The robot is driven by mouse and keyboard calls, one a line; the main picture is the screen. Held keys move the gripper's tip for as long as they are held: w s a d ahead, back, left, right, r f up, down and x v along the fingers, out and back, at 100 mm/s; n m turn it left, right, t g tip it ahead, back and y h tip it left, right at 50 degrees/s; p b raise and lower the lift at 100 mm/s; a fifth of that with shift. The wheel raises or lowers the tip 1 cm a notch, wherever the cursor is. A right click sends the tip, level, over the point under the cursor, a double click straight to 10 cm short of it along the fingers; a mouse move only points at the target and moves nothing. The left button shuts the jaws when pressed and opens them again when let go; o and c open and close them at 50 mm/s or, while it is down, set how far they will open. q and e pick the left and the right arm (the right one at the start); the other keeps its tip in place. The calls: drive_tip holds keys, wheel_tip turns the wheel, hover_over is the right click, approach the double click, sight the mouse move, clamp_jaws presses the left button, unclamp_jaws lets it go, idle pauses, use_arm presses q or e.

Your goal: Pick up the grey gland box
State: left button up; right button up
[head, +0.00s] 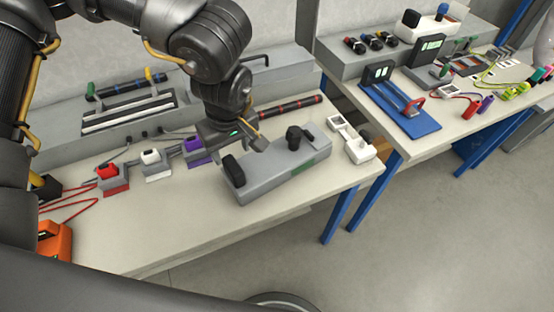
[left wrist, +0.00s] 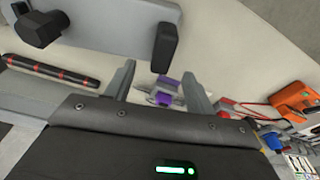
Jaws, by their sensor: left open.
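A long grey box (head: 275,172) with a black block at its left end and a black knob on top lies near the right end of the front table; it fits the grey gland box best. In the left wrist view the grey box (left wrist: 112,28) is at the top, beyond the fingertips. My left gripper (head: 246,146) is above the table, close to the box's left end. Its fingers (left wrist: 158,76) are apart with nothing held between them. The gripper hides part of the box's back left side. My right gripper is out of view.
Red, white and purple connectors (head: 196,148) on grey bases stand left of the box. A black and red rod (head: 290,107) lies behind it. A white fixture (head: 352,140) stands on its right. The table's front strip (head: 190,225) is clear.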

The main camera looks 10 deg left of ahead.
sight(233, 164)
use_arm(q)
wheel_tip(233, 164, down, 2)
drive_tip(key=shift+w+a+f, duration=0.1)
drive_tip(key=shift+w, duration=0.05)
drive_tip(key=shift+f+p, duration=0.2)
drive_tip(key=shift+p, duration=0.1)
drive_tip(key=f, duration=0.2)
drive_tip(key=f+p, duration=0.1)
drive_tip(key=shift+a+f, duration=0.3)
drive_tip(key=shift+f, duration=0.55)
clamp_jaws()
